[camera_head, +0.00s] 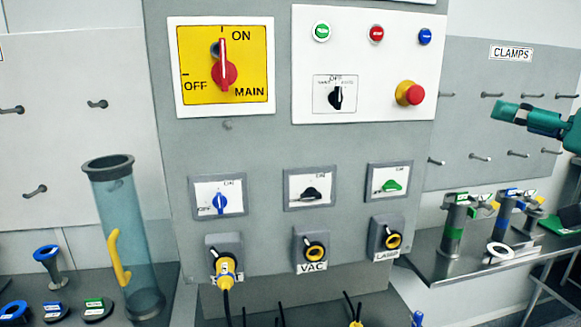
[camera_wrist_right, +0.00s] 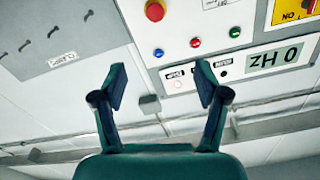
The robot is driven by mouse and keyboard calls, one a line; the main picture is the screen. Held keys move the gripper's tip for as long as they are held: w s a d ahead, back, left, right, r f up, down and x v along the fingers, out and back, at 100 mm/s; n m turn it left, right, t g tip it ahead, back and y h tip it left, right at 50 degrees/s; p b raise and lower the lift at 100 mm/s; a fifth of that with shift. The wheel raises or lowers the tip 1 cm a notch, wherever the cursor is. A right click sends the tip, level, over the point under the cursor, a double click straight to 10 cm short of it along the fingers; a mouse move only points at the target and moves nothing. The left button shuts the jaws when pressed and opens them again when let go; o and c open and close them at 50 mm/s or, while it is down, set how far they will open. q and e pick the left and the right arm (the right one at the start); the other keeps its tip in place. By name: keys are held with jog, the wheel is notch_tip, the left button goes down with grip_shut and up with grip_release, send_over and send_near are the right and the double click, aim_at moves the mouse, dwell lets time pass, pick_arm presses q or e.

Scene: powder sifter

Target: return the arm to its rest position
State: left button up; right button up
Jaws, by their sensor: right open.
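My right gripper (camera_head: 512,112) is teal and comes in from the right edge in the head view, in front of the grey clamps board. In the right wrist view my right gripper (camera_wrist_right: 161,84) has its two fingers spread wide, with nothing between them. It touches nothing that I can see. The control panel (camera_head: 285,140) stands in the middle of the head view, to the left of the gripper, with a clear gap between them. Most of my right arm is outside the head view. My left gripper does not show in either view.
A steel bench (camera_head: 432,262) at right holds several metal cylinders. A clear blue tube (camera_head: 122,235) with a yellow handle stands at left. The clamps board (camera_head: 470,100) has several pegs. A red emergency button (camera_head: 414,94) sticks out of the panel.

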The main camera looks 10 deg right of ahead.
jog(key=w+a+f+g+y, duration=0.15)
jog(key=w+f, duration=0.25)
jog(key=f, duration=0.4)
jog(key=w+a+f+g, duration=0.2)
jog(key=w+f, duration=0.3)
jog(key=f, duration=0.2)
jog(key=w+a+f+g+y, duration=0.15)
jog(key=w+f, duration=0.25)
jog(key=f, duration=0.4)
jog(key=a+f+g, duration=0.3)
jog(key=a+f, duration=0.1)
jog(key=f, duration=0.8)
jog(key=a+f+g, duration=0.3)
jog(key=f, duration=1)
jog(key=s+a+f+n+g, duration=0.15)
jog(key=s+a+f, duration=0.35)
jog(key=f, duration=0.5)
jog(key=s+a+f+g, duration=0.3)
jog(key=s+f, duration=0.4)
jog(key=f, duration=0.3)
jog(key=s+a+f+g, duration=0.1)
jog(key=s+f, duration=0.3)
jog(key=s, duration=0.4)
jog(key=s+a+f+m+g, duration=0.1)
jog(key=s+a+f, duration=0.3)
jog(key=s, duration=0.4)
jog(key=shift+s+f+h, duration=0.2)
jog(key=shift+f+h, duration=0.1)
